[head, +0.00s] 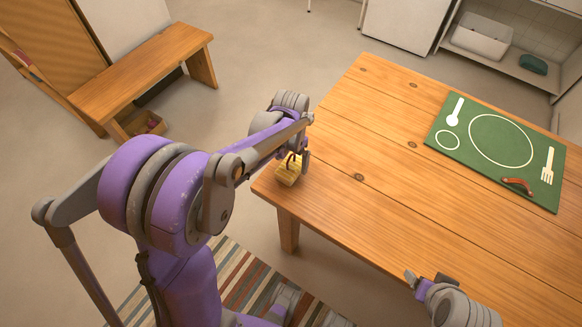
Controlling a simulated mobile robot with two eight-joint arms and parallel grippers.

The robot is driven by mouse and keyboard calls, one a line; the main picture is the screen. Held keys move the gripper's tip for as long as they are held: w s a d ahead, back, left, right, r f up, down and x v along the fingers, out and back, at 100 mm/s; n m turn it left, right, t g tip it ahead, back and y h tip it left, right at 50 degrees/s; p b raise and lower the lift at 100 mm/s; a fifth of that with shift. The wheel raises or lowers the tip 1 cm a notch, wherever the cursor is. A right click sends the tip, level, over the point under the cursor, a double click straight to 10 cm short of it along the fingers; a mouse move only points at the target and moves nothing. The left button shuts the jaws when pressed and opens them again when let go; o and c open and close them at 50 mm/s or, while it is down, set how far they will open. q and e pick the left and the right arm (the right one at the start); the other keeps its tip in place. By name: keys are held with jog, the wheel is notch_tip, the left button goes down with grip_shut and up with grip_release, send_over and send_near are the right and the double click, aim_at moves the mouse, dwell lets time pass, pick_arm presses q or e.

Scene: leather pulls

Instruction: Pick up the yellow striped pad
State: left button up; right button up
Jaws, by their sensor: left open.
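The yellow striped pad (286,177) lies at the near left corner of the wooden table. A dark loop, perhaps a leather pull, shows at its top. My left gripper (293,161) is open right at the pad, with its fingers beside the loop. The gripper partly hides the pad, and I cannot tell whether they touch. My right gripper (429,281) is low in the view over the table's near edge, away from the pad; its opening is unclear.
The wooden table (385,150) is mostly clear. A green placemat (472,172) with white outlines lies at its right, with a red-brown curved handle (517,185) on it. A wooden bench (145,70) stands at left, a striped rug (240,283) below.

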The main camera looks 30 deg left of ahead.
pick_arm(q)
jog(key=shift+f, duration=0.1)
jog(key=shift+c, duration=0.2)
jog(key=c, duration=1.4)
notch_tip(320, 180, up, 10)
jog(key=shift+r+p, duration=0.1)
jog(key=shift+p, duration=0.35)
jog(key=o, duration=0.9)
jog(key=c, duration=0.5)
jog(key=shift+d, duration=0.15)
jog(key=shift+c, duration=0.2)
